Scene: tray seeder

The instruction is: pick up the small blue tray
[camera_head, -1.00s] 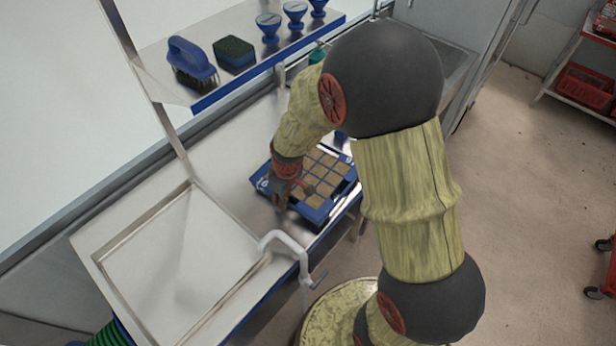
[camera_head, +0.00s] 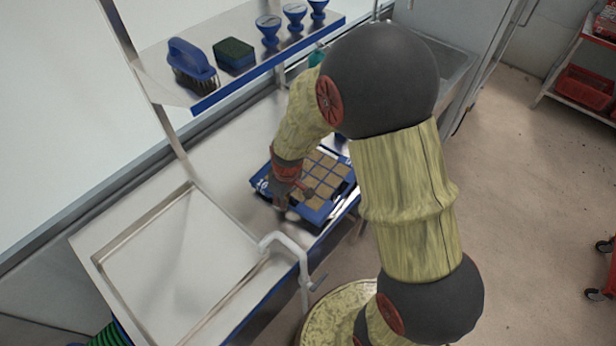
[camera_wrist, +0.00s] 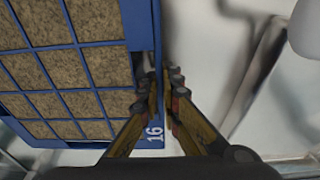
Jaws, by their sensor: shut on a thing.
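The small blue tray (camera_head: 318,213) has a grid of square cells filled with brown material. It is at the right part of the metal bench in the head view, partly hidden by my arm. In the wrist view the tray (camera_wrist: 135,25) fills the upper left, with a white "16" on its wall. My gripper (camera_head: 281,203) is at the tray's near left side. In the wrist view my gripper (camera_wrist: 167,82) is shut on the tray's edge wall, one finger on each side. I cannot tell whether the tray is clear of the bench.
A shelf (camera_head: 230,86) above the bench holds a blue brush (camera_head: 190,60), a green and black sponge (camera_head: 234,53) and several blue funnel-like pieces. A white bent pipe (camera_head: 288,243) stands close in front of the tray. The bench's left part (camera_head: 170,255) is bare.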

